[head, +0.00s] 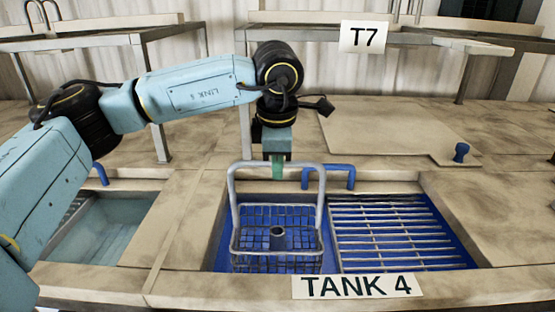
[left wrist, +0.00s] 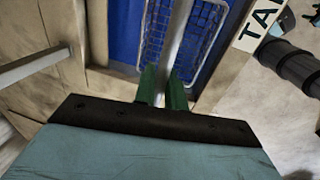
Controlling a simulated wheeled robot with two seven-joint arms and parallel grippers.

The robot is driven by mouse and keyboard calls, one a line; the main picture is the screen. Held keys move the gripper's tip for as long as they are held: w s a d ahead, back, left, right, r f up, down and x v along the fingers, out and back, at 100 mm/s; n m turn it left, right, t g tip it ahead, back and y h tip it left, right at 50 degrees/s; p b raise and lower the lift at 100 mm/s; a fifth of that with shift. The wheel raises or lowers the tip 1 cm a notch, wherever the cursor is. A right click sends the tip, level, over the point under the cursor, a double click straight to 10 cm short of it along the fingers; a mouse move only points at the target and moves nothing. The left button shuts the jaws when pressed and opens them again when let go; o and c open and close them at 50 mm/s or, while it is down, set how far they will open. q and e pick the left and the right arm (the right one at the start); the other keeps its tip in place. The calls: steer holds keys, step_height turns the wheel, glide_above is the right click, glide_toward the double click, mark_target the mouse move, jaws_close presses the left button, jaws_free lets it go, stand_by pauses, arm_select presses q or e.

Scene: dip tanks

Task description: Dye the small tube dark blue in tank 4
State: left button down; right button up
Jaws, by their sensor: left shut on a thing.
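My left gripper (head: 278,182) points down with its green fingers shut on the grey handle (head: 321,195) of a wire basket (head: 262,217). In the left wrist view the green fingers (left wrist: 163,88) grip the grey bar on both sides. The basket hangs upright in the left part of tank 4 (head: 445,262), which holds dark blue dye. The small tube (head: 278,238) looks dark and short with a hole, and lies in the basket. I cannot tell how deep the basket sits in the dye. My right gripper is not in view.
A slatted rack (head: 390,235) covers tank 4's right half. A blue bent pipe (head: 335,168) stands at its back edge. A pale tank (head: 98,228) lies to the left. A flat lid (head: 385,138) with a blue knob (head: 461,152) lies behind, below the T7 sign (head: 362,37).

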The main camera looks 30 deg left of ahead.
arm_select(q)
step_height(320, 180, down, 13)
steer(key=b, duration=1)
steer(key=shift+f, duration=0.1)
